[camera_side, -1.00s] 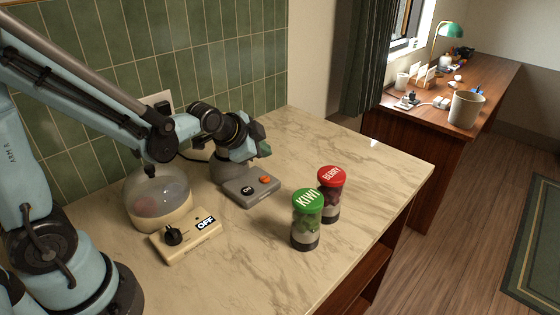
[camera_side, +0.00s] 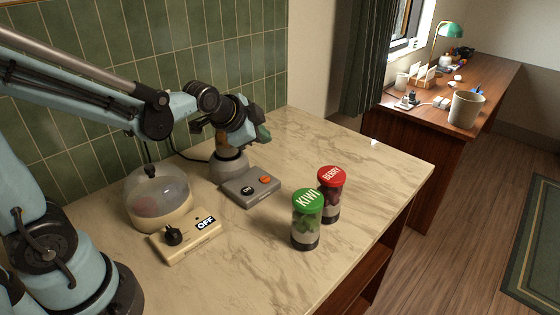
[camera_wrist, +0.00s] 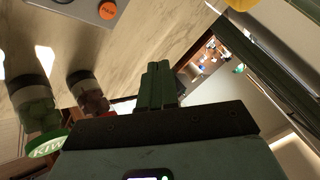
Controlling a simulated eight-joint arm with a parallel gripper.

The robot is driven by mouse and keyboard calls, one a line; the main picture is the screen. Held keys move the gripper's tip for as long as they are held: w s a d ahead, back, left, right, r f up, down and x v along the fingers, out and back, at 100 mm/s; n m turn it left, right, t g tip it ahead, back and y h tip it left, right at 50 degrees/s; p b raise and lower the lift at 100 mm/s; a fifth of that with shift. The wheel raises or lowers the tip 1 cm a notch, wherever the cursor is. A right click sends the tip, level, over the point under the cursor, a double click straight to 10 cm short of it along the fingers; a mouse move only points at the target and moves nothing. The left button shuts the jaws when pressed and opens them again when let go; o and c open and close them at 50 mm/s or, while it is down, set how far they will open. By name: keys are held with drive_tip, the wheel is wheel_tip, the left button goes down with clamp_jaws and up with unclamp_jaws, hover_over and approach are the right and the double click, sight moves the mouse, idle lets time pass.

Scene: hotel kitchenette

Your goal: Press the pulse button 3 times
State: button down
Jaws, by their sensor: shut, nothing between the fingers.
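The orange pulse button (camera_side: 265,180) sits on a grey control box (camera_side: 252,194) marked ON, in front of a grey-based appliance (camera_side: 229,168). The button also shows at the top of the wrist view (camera_wrist: 107,10), with white lettering on it. My gripper (camera_side: 264,134) is raised above and behind the box in the side view, apart from the button. Its green fingers are together and empty in the wrist view (camera_wrist: 158,66). My wrist hides the upper part of the appliance.
A green-lidded KIWI jar (camera_side: 306,222) and a red-lidded BERRY jar (camera_side: 330,196) stand right of the box. A cream box (camera_side: 188,237) with a black knob reads OFF, beside a clear-domed appliance (camera_side: 158,199). The front counter is clear.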

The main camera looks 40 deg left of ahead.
sight(263, 181)
drive_tip(key=shift+f, duration=4.4)
drive_tip(key=shift+f, duration=0.2)
drive_tip(key=shift+f, duration=0.2)
drive_tip(key=shift+f, duration=0.35)
drive_tip(key=shift+r, duration=0.8)
drive_tip(key=shift+r, duration=2.5)
